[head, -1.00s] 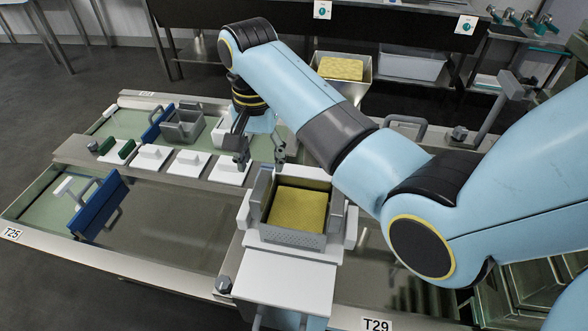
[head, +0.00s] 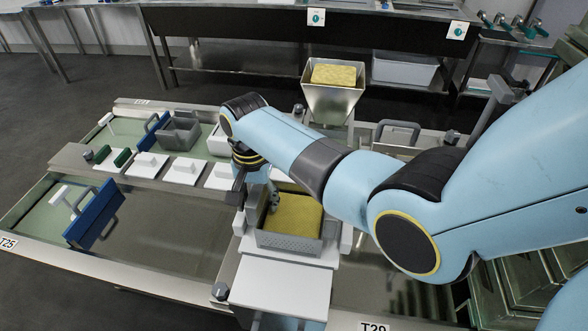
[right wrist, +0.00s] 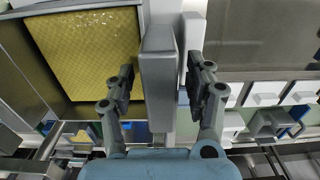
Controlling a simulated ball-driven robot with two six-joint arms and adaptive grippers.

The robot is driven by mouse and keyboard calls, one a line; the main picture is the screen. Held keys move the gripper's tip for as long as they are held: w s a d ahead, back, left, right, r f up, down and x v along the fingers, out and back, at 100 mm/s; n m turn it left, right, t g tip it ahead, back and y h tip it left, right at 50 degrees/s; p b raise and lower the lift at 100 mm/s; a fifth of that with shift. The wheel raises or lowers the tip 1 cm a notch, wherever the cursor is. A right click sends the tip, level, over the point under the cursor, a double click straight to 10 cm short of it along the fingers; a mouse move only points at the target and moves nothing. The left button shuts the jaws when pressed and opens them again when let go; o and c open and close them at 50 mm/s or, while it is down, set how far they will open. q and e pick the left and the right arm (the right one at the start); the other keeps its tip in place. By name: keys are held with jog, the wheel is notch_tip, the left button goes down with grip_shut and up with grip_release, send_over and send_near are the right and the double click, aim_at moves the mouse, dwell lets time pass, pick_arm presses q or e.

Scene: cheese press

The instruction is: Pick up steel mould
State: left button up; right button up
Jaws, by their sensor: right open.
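The steel mould (head: 288,243) is a grey perforated box holding a yellow mass, in the middle of the head view. My right gripper (head: 256,198) is at the mould's left side and partly covers it. In the right wrist view, the open fingers (right wrist: 160,78) stand on either side of an upright grey handle-like plate (right wrist: 159,100) of the mould, with visible gaps. The mould's yellow contents (right wrist: 85,50) show left of the fingers. My left gripper is not in view.
A white board (head: 283,290) lies in front of the mould. White lids (head: 183,170) and an empty grey mould (head: 178,135) stand to the left. A blue panel (head: 95,215) is far left. A steel hopper (head: 333,102) with a yellow block stands behind.

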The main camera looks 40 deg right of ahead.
grip_shut()
jog(key=shift+r, duration=0.1)
dwell(0.4)
